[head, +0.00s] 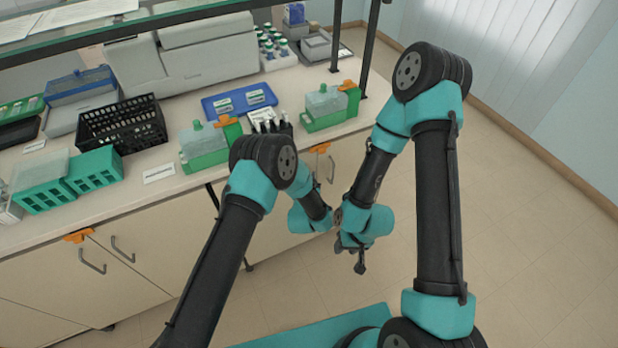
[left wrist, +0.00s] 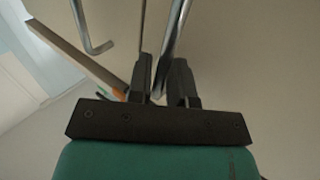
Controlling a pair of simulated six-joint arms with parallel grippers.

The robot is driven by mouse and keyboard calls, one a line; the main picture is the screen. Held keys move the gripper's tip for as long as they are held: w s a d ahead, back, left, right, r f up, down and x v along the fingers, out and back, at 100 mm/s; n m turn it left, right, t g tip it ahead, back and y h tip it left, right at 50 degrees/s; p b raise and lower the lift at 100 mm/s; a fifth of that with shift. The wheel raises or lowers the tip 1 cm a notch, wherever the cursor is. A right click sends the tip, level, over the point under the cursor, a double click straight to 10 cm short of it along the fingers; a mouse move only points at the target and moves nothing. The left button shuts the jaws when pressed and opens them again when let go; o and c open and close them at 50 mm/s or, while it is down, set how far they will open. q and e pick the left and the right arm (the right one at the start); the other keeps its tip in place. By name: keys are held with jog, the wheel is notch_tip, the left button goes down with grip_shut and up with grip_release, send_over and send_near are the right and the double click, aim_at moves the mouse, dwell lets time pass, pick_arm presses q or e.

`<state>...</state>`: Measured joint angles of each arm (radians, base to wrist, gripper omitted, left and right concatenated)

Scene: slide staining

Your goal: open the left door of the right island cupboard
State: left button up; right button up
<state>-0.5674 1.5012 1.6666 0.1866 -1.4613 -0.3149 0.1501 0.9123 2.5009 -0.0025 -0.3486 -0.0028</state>
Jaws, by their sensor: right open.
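The right island cupboard shows under the counter in the head view, with its pale left door (head: 268,228) partly behind my left arm. The door looks flush, though much of its edge is hidden. A metal handle (head: 331,168) shows beside an orange clip (head: 320,148). In the left wrist view my left gripper (left wrist: 163,75) has its fingers close together on either side of a metal bar handle (left wrist: 178,35). A second bent handle (left wrist: 88,30) is across the door gap. My right gripper (head: 360,262) hangs open and empty in front of the cupboard.
The counter (head: 180,205) holds green slide boxes (head: 205,145), a black basket (head: 122,125) and a blue tray (head: 240,102). The left cupboard (head: 125,275) has two shut doors with handles. Bare floor (head: 530,220) is free on the right.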

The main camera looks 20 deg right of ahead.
pick_arm(q)
grip_shut()
jog(key=shift+s, duration=0.1)
